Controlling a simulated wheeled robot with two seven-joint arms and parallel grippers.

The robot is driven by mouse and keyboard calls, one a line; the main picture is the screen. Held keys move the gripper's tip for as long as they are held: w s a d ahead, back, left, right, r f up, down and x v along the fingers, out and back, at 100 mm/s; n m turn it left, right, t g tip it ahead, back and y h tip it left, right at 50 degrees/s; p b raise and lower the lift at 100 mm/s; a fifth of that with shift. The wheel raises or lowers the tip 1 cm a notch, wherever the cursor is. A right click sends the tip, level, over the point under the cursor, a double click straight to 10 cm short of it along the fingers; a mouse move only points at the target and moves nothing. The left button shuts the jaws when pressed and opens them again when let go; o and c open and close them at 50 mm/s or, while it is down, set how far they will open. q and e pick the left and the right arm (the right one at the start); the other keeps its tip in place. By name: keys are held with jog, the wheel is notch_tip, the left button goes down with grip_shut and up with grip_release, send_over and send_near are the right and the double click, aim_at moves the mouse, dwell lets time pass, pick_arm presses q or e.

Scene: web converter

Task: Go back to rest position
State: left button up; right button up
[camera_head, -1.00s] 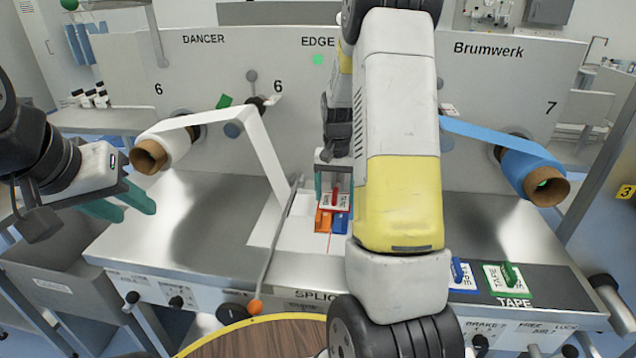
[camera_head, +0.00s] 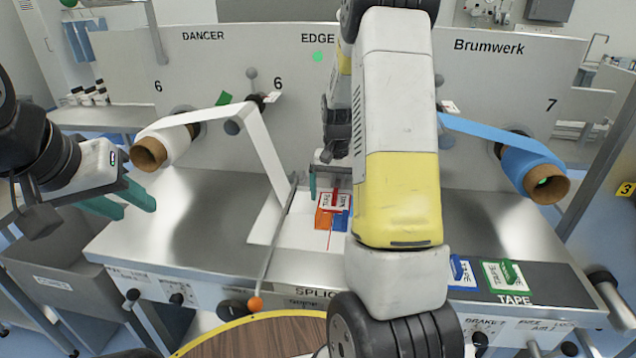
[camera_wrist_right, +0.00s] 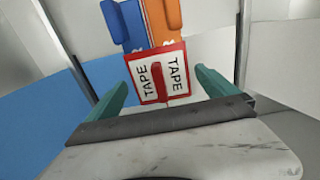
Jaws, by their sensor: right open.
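My left gripper (camera_head: 122,205) is at the left of the head view, empty, with its teal fingers apart, away from the splice table (camera_head: 290,238). My right gripper (camera_head: 328,185) is over the splice table, and my own arm hides part of it. In the right wrist view, the right gripper (camera_wrist_right: 160,92) has its teal fingers wide apart. A red-edged white tape card (camera_wrist_right: 158,77) with a red tab lies ahead between them, with a gap on each side. The tape card (camera_head: 331,204) also shows in the head view, beside orange (camera_head: 323,220) and blue (camera_head: 341,222) pieces.
A white roll (camera_head: 165,147) is at left and a blue roll (camera_head: 533,170) at right. Blue (camera_head: 460,273) and green (camera_head: 508,275) tape cards sit on the dark tape strip. An orange-tipped lever (camera_head: 256,303) stands left of the right gripper. The metal table left of it is clear.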

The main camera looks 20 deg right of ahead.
notch_tip(320, 180, up, 8)
jog(key=shift+f, duration=0.2)
jog(key=shift+s+a+r, duration=0.1)
jog(key=shift+a+r, duration=0.05)
jog(key=shift+r, duration=0.25)
jog(key=s+a+r+n+t+y, duration=0.1)
jog(key=s+a+r+n+t, duration=0.2)
jog(key=s+a+r, duration=0.6)
jog(key=s+a+r+n+t, duration=0.1)
jog(key=s+r, duration=0.1)
jog(key=s, duration=0.5)
jog(key=s+a+r+n+t+y, duration=0.1)
jog(key=s+a+r+t, duration=0.1)
jog(key=s, duration=0.4)
jog(key=shift+s+a+r+n, duration=0.25)
jog(key=shift+s+r+n, duration=0.15)
jog(key=shift+r, duration=0.25)
